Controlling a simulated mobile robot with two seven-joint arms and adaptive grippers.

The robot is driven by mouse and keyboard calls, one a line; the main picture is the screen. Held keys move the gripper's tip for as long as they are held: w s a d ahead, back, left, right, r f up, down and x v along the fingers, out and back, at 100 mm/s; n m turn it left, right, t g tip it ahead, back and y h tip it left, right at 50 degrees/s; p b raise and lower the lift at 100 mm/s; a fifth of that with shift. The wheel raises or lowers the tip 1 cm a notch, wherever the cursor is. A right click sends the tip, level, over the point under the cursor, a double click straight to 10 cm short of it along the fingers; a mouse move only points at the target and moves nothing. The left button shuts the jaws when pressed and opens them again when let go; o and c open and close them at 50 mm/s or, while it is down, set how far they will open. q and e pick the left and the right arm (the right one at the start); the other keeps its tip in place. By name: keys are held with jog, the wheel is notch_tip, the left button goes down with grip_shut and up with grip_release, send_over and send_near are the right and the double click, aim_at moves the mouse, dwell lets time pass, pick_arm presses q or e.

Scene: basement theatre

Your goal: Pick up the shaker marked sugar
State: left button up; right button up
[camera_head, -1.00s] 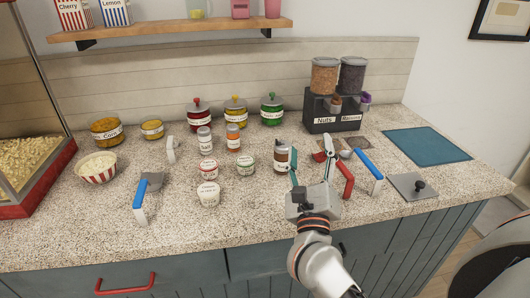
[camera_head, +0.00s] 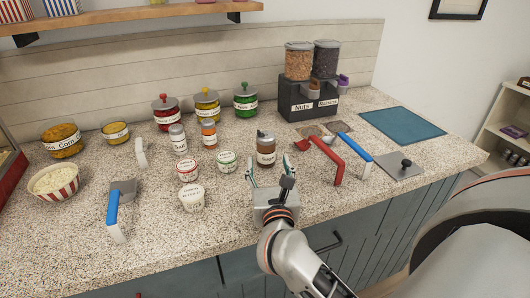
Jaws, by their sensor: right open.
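Two small shakers stand upright at the middle of the counter: one with white contents and a grey lid (camera_head: 177,138), and one orange (camera_head: 209,135). A brown-filled jar with a grey top and white label (camera_head: 266,150) stands to their right. The writing on these labels is too small to read, so I cannot tell which is marked sugar. My right gripper (camera_head: 265,172) is open and empty, just in front of the brown-filled jar, its fingers pointing toward it. My left gripper is not in view.
Small white tubs (camera_head: 191,197) stand left of the gripper. A red-handled scoop (camera_head: 331,157) and a blue-handled one (camera_head: 356,148) lie to its right. Lidded jars (camera_head: 245,101) and the nuts dispenser (camera_head: 308,101) stand behind. The front counter strip is mostly clear.

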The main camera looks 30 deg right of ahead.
aim_at(267, 154)
jog(key=x, duration=0.7)
jog(key=shift+w+d+r, duration=0.1)
jog(key=shift+r, duration=0.05)
jog(key=c, duration=1.3)
